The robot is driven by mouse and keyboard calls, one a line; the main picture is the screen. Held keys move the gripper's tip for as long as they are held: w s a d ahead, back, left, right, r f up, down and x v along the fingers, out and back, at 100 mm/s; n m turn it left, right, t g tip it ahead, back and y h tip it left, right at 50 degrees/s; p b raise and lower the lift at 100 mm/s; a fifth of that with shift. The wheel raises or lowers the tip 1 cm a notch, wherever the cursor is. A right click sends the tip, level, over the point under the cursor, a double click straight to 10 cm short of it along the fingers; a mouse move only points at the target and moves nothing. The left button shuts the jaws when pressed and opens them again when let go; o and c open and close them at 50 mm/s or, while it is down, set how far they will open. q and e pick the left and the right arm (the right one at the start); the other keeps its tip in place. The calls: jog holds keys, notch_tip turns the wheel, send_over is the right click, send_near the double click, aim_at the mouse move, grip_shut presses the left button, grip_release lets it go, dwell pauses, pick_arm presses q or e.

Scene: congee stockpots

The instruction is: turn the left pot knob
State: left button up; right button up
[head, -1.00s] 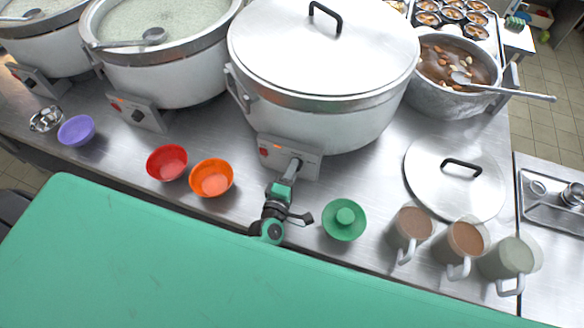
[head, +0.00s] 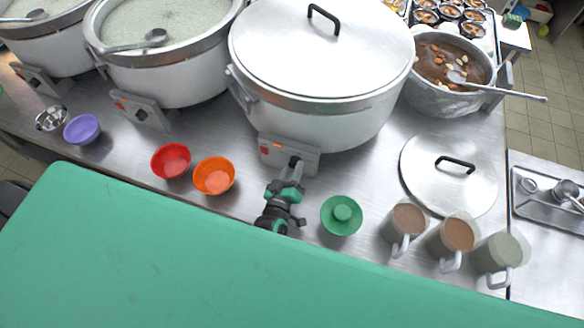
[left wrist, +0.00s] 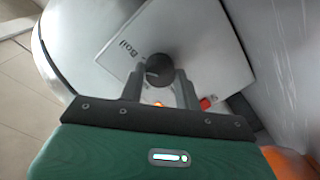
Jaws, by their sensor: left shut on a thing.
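The lidded white pot (head: 320,60) stands at the upper middle in the head view. A grey control box (head: 305,158) with a red switch is on its front. My left gripper (head: 295,168) reaches up to this box from the counter edge. In the left wrist view, its two fingers (left wrist: 158,86) are shut on the dark round knob (left wrist: 159,66), one on each side. The word "Boil" is printed on the panel (left wrist: 205,45) beside the knob. In the head view the knob is mostly hidden by the gripper. My right gripper is not in view.
An orange bowl (head: 214,176) and a red bowl (head: 171,160) stand left of my gripper. Mugs (head: 405,224) and a loose lid (head: 449,176) are farther right. Two open pots stand at the left.

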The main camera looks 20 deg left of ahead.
pick_arm(q)
jog(key=shift+m, duration=0.7)
jog(key=shift+f, duration=0.1)
jog(key=o, duration=1)
jog(key=shift+s, duration=0.45)
jog(key=shift+s+r+b, duration=0.15)
jog(key=shift+s+b, duration=0.9)
jog(key=shift+s, duration=2.2)
jog(key=shift+s+r+b, duration=0.1)
jog(key=shift+s+b, duration=0.95)
jog(key=shift+s, duration=2.2)
